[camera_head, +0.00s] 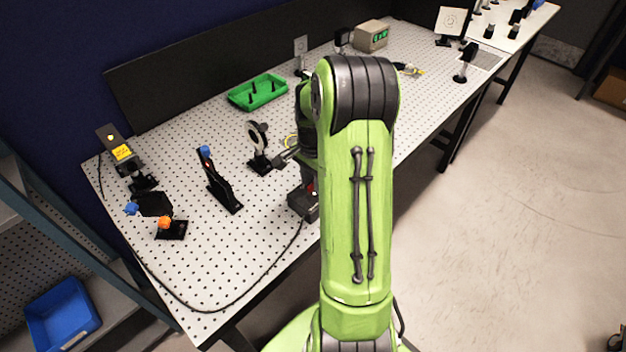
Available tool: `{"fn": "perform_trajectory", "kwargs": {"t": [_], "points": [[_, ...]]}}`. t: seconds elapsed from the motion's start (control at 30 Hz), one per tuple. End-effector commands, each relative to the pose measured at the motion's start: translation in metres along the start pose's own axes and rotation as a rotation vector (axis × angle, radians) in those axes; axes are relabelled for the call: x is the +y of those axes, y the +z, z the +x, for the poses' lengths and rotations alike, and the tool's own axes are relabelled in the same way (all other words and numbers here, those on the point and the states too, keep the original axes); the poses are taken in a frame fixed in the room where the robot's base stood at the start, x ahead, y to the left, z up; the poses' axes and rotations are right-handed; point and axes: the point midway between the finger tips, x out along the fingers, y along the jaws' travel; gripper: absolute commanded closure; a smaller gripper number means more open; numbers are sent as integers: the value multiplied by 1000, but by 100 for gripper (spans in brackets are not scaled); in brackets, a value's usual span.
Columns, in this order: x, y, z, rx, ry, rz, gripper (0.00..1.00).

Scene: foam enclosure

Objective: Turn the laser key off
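A dark control box (302,205) stands near the front edge of the perforated table, partly hidden behind my green arm. A small red part shows at its upper right, against the arm. A black cable (262,283) runs from the box along the table's front and left side. I cannot make out the laser key itself. The laser (112,139) with a yellow label stands at the table's left end.
Mounted optics stand on the left of the table (215,262), among them a blue-topped post (206,153) and a round lens mount (258,140). Open floor lies to the right.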

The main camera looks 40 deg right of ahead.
Motion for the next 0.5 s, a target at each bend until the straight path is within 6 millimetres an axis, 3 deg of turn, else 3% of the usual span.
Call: {"fn": "perform_trajectory", "kwargs": {"t": [0.17, 0.4, 0.5], "points": [[0, 0, 0, 0, 0, 0, 65], [0, 0, -1, 0, 0, 0, 100], [0, 0, -1, 1, 0, 0, 100]]}}
